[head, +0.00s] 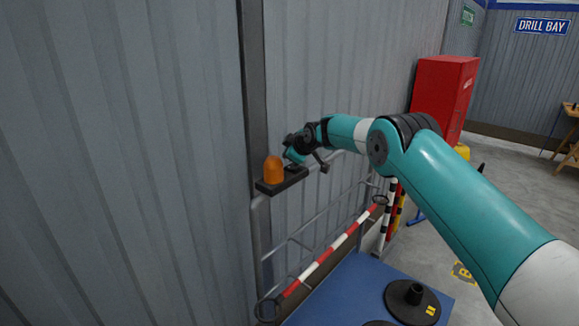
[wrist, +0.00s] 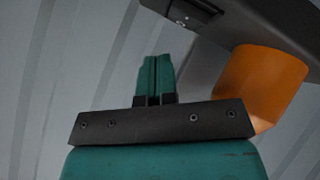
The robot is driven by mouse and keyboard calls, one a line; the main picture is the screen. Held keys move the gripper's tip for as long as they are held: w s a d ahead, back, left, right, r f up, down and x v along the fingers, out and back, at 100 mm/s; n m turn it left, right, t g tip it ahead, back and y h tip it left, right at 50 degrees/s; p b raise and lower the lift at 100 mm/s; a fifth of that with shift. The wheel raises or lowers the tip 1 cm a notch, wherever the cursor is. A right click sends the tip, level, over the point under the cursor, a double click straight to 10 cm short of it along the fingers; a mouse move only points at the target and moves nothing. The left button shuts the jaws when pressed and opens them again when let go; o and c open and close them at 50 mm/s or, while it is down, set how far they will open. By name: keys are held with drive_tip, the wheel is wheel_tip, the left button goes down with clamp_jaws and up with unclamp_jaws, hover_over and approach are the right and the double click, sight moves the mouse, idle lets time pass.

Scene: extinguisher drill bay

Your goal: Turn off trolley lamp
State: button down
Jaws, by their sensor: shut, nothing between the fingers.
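The trolley lamp (head: 273,170) is an orange dome on a dark plate (head: 270,187) at the top of the trolley's rail. I cannot tell whether it is lit. My gripper (head: 290,156) is just right of the lamp, above the plate's right part. In the wrist view the lamp (wrist: 262,82) is at the right, and the dark plate (wrist: 240,25) crosses the top right. A small dark part with light marks, maybe the switch (wrist: 183,20), is on the plate. My gripper (wrist: 155,76) is shut and empty there, its fingertips a little apart from the plate in the picture.
The blue trolley deck (head: 345,285) carries a black round base (head: 412,300). A red-and-white bar (head: 330,250) runs along the grey rails. A corrugated wall (head: 120,150) stands close behind the lamp. A red cabinet (head: 440,95) is farther back, with open floor at the right.

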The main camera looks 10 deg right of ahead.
sight(291, 168)
drive_tip(key=shift+s+d+r+p, duration=0.15)
drive_tip(key=shift+r+p, duration=0.15)
drive_tip(key=shift+r, duration=0.8)
drive_tip(key=shift+s+d+r+p, duration=0.1)
drive_tip(key=shift+r+p, duration=0.15)
drive_tip(key=shift+r, duration=0.8)
drive_tip(key=shift+a, duration=0.1)
drive_tip(key=s+a+r+m+g+b, duration=0.1)
drive_tip(key=s+a+r+g, duration=0.15)
drive_tip(key=s, duration=0.65)
drive_tip(key=s+a+r+m+g+y, duration=0.15)
drive_tip(key=s+r, duration=0.25)
drive_tip(key=s, duration=0.5)
drive_tip(key=s+a+r+g+b, duration=0.1)
drive_tip(key=s+a+r, duration=0.2)
drive_tip(key=s, duration=0.7)
drive_tip(key=s+d+f+m+g, duration=0.1)
drive_tip(key=s+f+g, duration=0.1)
drive_tip(key=s, duration=1.3)
drive_tip(key=s+d+f+m+g+b, duration=0.1)
drive_tip(key=s+f+m+g, duration=0.1)
drive_tip(key=s, duration=1.4)
drive_tip(key=shift+d+g+h, duration=0.35)
drive_tip(key=shift+g, duration=0.05)
